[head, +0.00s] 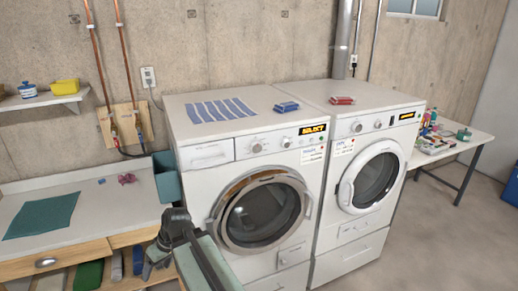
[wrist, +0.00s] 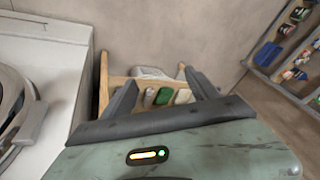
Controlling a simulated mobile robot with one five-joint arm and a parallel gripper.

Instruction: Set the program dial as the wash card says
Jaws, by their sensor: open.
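The left white machine (head: 245,160) has a lit display reading SELECT (head: 313,129). Two round dials sit on its front panel, a left dial (head: 257,147) and a right dial (head: 286,142); their pointer marks are too small to read. A small white card (head: 312,154) with print is fixed below the display, its text not legible here. My gripper (head: 157,257) is in front of the counter, left of this machine and well below the dials. In the wrist view my gripper (wrist: 160,88) is open and empty, apart from the machine. The dials are not in the wrist view.
A second white machine (head: 365,180) stands to the right with its own card (head: 344,147). A striped cloth (head: 220,109) lies on top of the left machine. A counter (head: 90,210) with a teal cloth is at left; a cluttered table (head: 450,150) is at right.

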